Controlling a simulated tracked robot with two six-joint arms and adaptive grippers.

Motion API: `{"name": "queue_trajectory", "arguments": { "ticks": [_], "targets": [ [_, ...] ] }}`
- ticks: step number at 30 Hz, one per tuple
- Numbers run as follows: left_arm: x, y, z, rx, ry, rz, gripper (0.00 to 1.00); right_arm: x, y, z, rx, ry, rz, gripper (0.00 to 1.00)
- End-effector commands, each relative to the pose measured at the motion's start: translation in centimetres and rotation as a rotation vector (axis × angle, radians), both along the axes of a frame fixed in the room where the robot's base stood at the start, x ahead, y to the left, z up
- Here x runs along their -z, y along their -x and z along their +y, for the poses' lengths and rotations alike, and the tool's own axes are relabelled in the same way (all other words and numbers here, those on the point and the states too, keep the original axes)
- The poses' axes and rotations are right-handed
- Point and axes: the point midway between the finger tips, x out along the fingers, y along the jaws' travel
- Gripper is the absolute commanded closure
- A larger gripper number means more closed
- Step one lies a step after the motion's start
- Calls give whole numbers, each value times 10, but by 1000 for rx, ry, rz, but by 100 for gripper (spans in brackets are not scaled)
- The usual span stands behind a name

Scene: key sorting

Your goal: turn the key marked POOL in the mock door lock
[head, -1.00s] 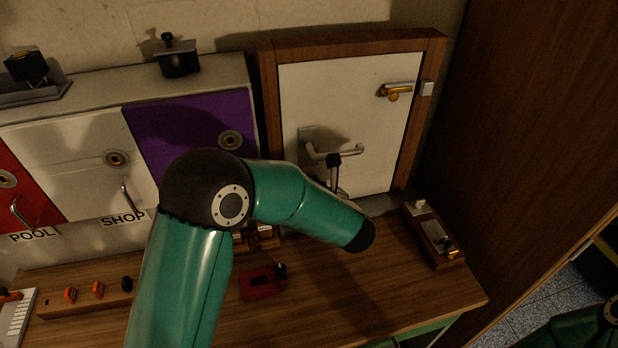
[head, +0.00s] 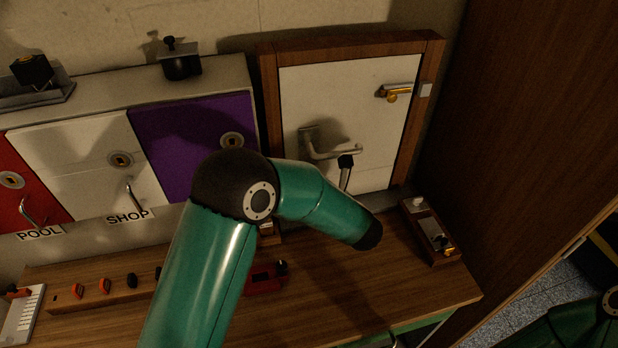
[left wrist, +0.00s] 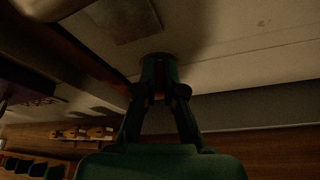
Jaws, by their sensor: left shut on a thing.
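The mock door (head: 300,95) is a white panel in a brown wooden frame, with a grey lever handle (head: 330,151) low on its left. My left gripper (left wrist: 160,78) reaches the pale door face in the left wrist view. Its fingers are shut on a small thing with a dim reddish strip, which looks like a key. Its marking and the lock opening are hidden by the fingers and the dark. A black-topped piece on a grey stem (head: 345,170) shows just below the handle. My right gripper is out of view.
A red cabinet door labelled POOL (head: 39,233), a white one labelled SHOP (head: 128,215) and a purple one (head: 185,135) stand left. A wooden rack (head: 92,293) holds several orange and black key heads. A wooden block (head: 430,236) sits right. The table front is largely clear.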

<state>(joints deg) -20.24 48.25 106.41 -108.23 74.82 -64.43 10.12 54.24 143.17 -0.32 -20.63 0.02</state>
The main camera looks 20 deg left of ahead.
Motion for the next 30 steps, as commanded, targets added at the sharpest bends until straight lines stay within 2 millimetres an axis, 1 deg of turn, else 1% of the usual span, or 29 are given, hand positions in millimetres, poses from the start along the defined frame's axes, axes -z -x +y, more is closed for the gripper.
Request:
{"name": "queue_trajectory", "arguments": {
  "ticks": [1,11,30],
  "targets": [
    [-4,-2,2,-4,-3,-12,100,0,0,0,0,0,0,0],
    [-5,-2,2,-4,-12,-6,100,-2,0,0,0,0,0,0],
    [-4,-4,0,-5,-205,126,100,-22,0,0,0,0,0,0]
  ]
}}
